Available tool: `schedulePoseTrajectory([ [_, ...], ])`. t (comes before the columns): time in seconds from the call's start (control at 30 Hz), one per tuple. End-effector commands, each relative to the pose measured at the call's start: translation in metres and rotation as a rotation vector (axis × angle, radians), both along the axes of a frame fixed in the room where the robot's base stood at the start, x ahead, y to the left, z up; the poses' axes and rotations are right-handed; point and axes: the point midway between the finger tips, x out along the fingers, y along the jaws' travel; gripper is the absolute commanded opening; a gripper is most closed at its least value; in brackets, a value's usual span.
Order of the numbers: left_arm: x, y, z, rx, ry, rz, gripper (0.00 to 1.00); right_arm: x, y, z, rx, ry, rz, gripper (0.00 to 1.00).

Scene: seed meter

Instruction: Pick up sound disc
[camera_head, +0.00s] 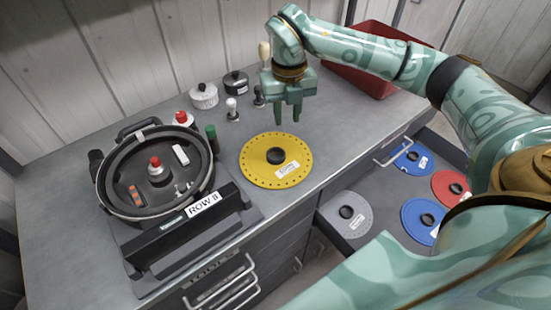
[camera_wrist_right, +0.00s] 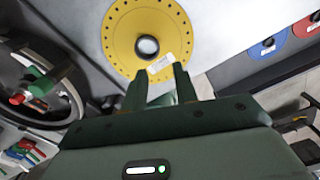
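A yellow disc (camera_head: 256,162) lies flat on the grey bench, right of the round black meter. It has a ring of small holes, a black hub and a white label whose print is too small to read surely. It also shows at the top of the right wrist view (camera_wrist_right: 118,45). My right gripper (camera_head: 288,117) is above the bench, behind the disc in the head view. Its fingers point down, apart and empty; they also show in the wrist view (camera_wrist_right: 160,82), just short of the disc's labelled edge. My left gripper is not in view.
Small pots, knobs and a green cylinder (camera_head: 213,139) stand behind. A red bin (camera_head: 352,76) is at back right. An open drawer holds a grey disc (camera_head: 334,213), blue discs (camera_head: 414,213) and a red disc (camera_head: 446,182).

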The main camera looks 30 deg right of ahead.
Motion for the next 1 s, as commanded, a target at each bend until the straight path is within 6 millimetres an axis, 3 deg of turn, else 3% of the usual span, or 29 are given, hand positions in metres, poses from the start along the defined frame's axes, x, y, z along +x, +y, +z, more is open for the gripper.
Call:
schedulePoseTrajectory([
  [0.03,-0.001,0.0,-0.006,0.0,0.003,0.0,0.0,-0.001,0.0,-0.018,0.002,0.005,0.001,0.29],
  [0.2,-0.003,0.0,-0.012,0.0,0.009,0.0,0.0,0.0,0.001,-0.053,0.003,0.001,0.001,0.29],
  [0.47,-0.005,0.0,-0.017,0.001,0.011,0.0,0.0,-0.001,0.003,-0.076,0.004,0.0,0.003,0.29],
  [0.7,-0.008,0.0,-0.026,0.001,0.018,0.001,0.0,-0.002,0.006,-0.114,0.003,0.001,0.003,0.29],
  [1.0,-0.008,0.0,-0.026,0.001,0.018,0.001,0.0,-0.002,0.006,-0.118,0.003,-0.002,0.003,0.29],
])
